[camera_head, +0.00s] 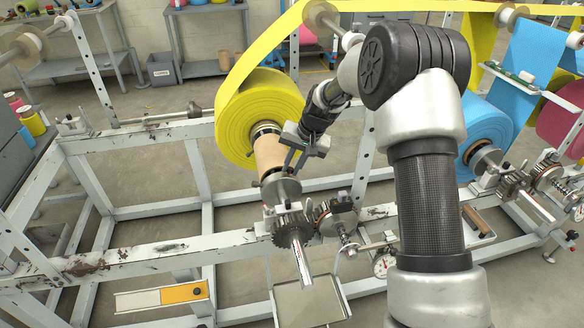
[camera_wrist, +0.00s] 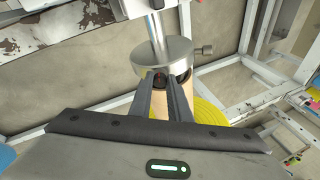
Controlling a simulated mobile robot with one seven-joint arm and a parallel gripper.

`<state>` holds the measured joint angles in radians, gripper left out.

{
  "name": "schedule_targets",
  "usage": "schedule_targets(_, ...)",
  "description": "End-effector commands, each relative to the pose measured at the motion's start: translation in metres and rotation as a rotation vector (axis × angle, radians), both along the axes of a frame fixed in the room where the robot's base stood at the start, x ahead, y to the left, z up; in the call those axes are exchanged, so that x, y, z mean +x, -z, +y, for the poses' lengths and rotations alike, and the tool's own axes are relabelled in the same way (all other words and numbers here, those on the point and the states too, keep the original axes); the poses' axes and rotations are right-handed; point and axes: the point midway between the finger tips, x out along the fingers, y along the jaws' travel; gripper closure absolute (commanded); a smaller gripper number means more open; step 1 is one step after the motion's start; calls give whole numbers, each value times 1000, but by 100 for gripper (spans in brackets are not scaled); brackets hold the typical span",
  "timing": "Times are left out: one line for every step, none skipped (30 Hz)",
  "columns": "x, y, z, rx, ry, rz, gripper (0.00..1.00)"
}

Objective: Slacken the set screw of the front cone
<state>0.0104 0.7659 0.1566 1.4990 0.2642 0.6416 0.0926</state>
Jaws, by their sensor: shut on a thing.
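The front cone (camera_head: 282,190) is a grey metal disc at the near end of the brown cardboard core (camera_head: 270,155) in the yellow roll (camera_head: 240,122). In the wrist view the front cone (camera_wrist: 163,58) sits on a bright shaft, just beyond my fingertips. My gripper (camera_head: 291,168) is above the core's near end. In the wrist view my gripper (camera_wrist: 165,80) is shut on a small dark knob, seemingly the set screw (camera_wrist: 160,78), close against the cone. The fingers hide most of it. A second small knob (camera_wrist: 207,50) sticks out at the cone's right.
A toothed gear (camera_head: 290,226) and shaft stand in front of the cone on the white frame rail (camera_head: 150,255). A blue roll (camera_head: 486,130) is to the right, behind my arm. A grey tray (camera_head: 312,302) is below the shaft. Open floor shows between the rails.

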Motion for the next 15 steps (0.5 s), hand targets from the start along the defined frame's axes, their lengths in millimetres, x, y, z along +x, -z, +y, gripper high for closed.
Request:
schedule_targets(0,0,0,1,-7,-4,100)
schedule_targets(0,0,0,0,-10,-5,100)
schedule_targets(0,0,0,1,-13,-6,100)
schedule_targets(0,0,0,1,-14,-6,100)
schedule_targets(0,0,0,1,-15,-7,100)
schedule_targets(0,-1,0,1,-16,-7,100)
schedule_targets(0,-1,0,1,-17,-7,100)
schedule_targets(0,-1,0,1,-17,-7,100)
schedule_targets(0,-1,0,1,-16,-7,100)
schedule_targets(0,-1,0,1,-16,-7,100)
schedule_targets(0,-1,0,1,-16,-7,100)
schedule_targets(0,-1,0,1,-16,-7,100)
schedule_targets(0,-1,0,1,-16,-7,100)
schedule_targets(0,-1,0,1,-16,-7,100)
schedule_targets(0,-1,0,1,-16,-7,80)
